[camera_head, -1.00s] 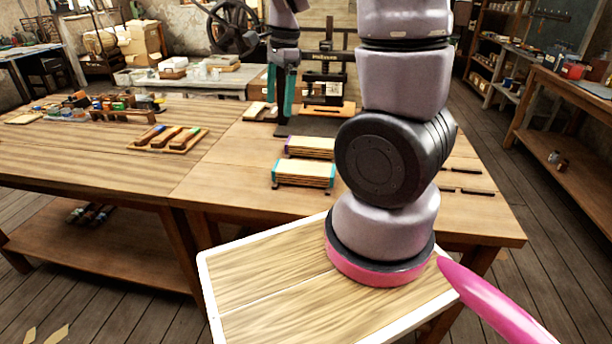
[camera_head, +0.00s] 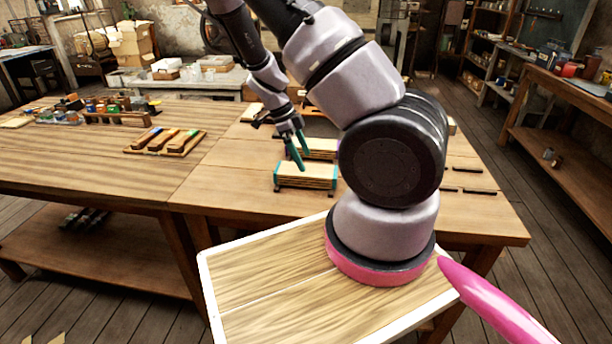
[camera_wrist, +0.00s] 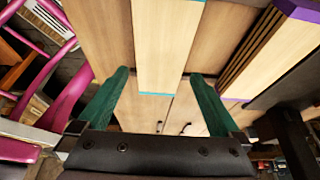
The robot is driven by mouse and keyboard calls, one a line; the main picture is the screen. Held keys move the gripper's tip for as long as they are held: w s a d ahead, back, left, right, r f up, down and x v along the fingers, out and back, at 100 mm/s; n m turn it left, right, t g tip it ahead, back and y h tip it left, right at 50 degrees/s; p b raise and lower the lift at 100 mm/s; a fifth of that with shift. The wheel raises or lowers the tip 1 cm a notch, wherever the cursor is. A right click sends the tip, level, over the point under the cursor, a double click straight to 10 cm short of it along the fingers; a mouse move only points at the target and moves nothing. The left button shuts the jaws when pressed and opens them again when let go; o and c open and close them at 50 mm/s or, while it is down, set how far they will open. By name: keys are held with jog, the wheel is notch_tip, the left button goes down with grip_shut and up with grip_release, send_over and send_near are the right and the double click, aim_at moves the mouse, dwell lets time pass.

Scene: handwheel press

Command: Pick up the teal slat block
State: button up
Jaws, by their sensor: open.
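The teal slat block (camera_head: 305,178), a stack of pale wooden slats with teal ends, lies on the workbench. In the wrist view the teal slat block (camera_wrist: 168,45) lies ahead, lined up between my fingers, with a teal edge facing me. My gripper (camera_head: 301,159) is open, its green fingers pointing down just above and behind the block in the head view. In the wrist view my gripper (camera_wrist: 159,75) has nothing clasped, and its fingers stand apart on either side of the block. I cannot tell the exact height gap.
A similar slat block with purple ends (camera_wrist: 305,12) lies close beside the teal one; in the head view it (camera_head: 322,155) is partly behind my fingers. A tray with colored-tipped pieces (camera_head: 165,141) lies to the left. Dark bars (camera_head: 478,191) lie on the right. Bench between is clear.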

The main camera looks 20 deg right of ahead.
aim_at(306, 175)
jog(key=x, duration=0.5)
jog(key=shift+w+a+f, duration=0.1)
jog(key=shift+w+f, duration=0.05)
jog(key=shift+f, duration=0.25)
jog(key=c, duration=1.4)
